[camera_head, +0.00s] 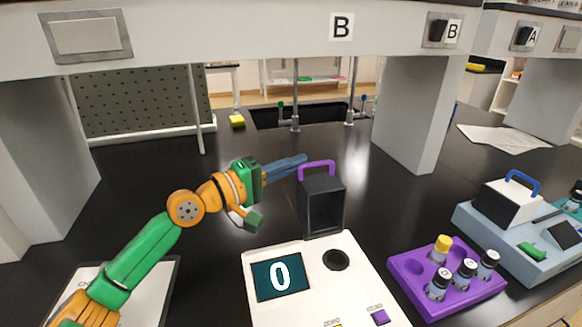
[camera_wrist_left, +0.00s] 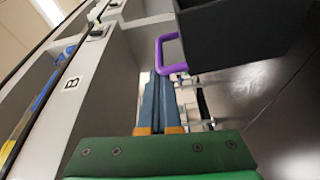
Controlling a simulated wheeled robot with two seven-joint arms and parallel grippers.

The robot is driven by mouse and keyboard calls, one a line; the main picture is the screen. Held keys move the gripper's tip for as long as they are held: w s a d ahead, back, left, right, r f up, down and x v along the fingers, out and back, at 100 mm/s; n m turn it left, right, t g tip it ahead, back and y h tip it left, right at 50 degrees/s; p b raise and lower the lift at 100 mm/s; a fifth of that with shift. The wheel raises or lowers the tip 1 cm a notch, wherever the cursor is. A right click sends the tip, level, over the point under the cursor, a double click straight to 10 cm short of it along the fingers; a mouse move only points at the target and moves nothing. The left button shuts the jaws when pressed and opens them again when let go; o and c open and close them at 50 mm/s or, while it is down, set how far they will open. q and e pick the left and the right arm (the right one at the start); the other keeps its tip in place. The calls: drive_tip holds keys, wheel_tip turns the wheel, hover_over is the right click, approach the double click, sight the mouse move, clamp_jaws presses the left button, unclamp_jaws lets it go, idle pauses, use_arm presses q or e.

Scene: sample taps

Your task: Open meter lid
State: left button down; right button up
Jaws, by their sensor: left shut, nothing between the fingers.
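The white meter (camera_head: 262,312) stands on the black bench, its display reading 0 and a round dark well (camera_head: 336,260) uncovered. Its dark grey hollow lid (camera_head: 323,206) is swung up at the back edge, open side facing me, with a purple handle (camera_head: 317,164) on top. In the left wrist view the lid (camera_wrist_left: 235,30) and handle (camera_wrist_left: 160,53) are at the top. My left gripper (camera_head: 304,159) is shut and empty, its blue fingertips just left of the handle. In the left wrist view the fingertips (camera_wrist_left: 160,78) lie close to the handle; whether they touch is unclear.
A purple rack (camera_head: 432,302) with several vials stands right of the meter. A light-blue device (camera_head: 480,240) with a blue-handled white lid is farther right. A grey pillar (camera_head: 420,125) rises behind. A clipboard (camera_head: 150,300) lies under my left arm. Bench behind the lid is clear.

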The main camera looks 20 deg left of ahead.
use_arm(q)
drive_tip(key=shift+s+d+r+m+t+h, duration=0.1)
drive_tip(key=shift+s+d+r+m+h, duration=0.15)
drive_tip(key=shift+s+d+m, duration=0.3)
drive_tip(key=shift+s+d+r+m+t+h, duration=0.1)
drive_tip(key=shift+s+d+r+m+h, duration=0.2)
drive_tip(key=shift+s+m, duration=0.5)
drive_tip(key=shift+s+d+r+m+t+h, duration=0.15)
drive_tip(key=shift+s+d+r+m, duration=0.1)
drive_tip(key=shift+s+d+m, duration=0.35)
drive_tip(key=shift+a, duration=0.1)
